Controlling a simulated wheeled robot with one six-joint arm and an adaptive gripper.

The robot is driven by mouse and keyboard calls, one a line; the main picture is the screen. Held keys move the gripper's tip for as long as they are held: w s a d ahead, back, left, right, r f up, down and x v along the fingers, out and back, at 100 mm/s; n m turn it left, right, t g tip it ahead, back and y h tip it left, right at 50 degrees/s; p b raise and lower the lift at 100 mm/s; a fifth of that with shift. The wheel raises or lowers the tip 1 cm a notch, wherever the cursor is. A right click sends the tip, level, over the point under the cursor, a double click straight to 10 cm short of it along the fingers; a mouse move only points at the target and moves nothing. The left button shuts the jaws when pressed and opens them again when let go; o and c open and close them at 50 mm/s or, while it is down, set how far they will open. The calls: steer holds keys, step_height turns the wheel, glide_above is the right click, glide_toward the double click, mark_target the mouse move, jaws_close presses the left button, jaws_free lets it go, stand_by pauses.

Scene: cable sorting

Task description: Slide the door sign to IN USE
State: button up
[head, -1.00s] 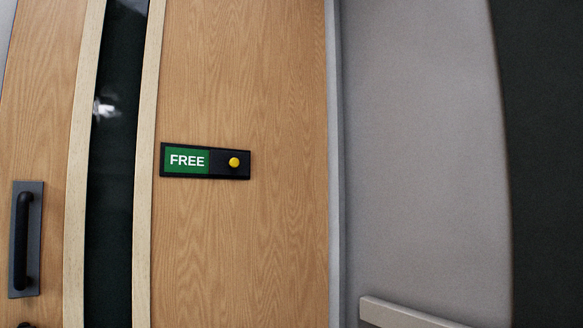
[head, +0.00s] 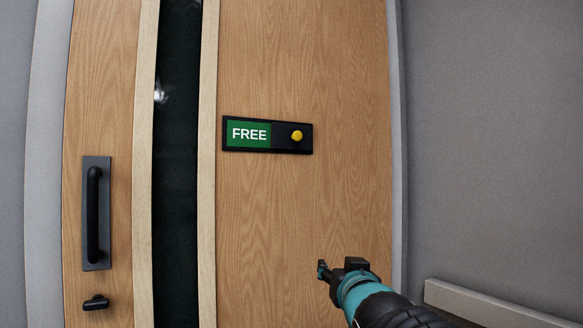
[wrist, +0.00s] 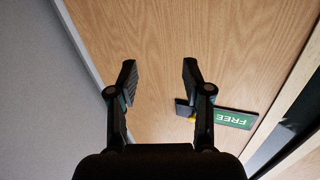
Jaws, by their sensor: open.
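The door sign (head: 267,135) is a black-framed bar on the wooden door. Its left part shows a green panel reading FREE (head: 249,134), and a yellow knob (head: 297,136) sits on the black slider at the right. My gripper (head: 335,268) is below and to the right of the sign, apart from it. In the wrist view my gripper (wrist: 157,75) is open and empty, its fingers spread towards the door. There the sign's green panel (wrist: 234,120) shows upside down at the right, with the yellow knob (wrist: 191,120) partly hidden behind the right finger.
The wooden door (head: 300,220) has a dark glass strip (head: 177,200), a black pull handle (head: 94,212) and a small latch (head: 96,302) at the left. A grey wall (head: 490,150) with a pale rail (head: 500,305) stands at the right. The door face around the sign is clear.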

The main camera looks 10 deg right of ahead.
steer(key=w+r+t+y, duration=0.1)
steer(key=w+r+t, duration=0.3)
steer(key=r, duration=0.4)
steer(key=n+t+y, duration=0.4)
steer(key=n+y, duration=0.2)
steer(key=y, duration=0.3)
glide_toward(298, 136)
steer(key=p+x, duration=0.3)
steer(key=x, duration=0.6)
steer(key=shift+w+r, duration=0.1)
steer(key=shift+w, duration=0.15)
jaws_close()
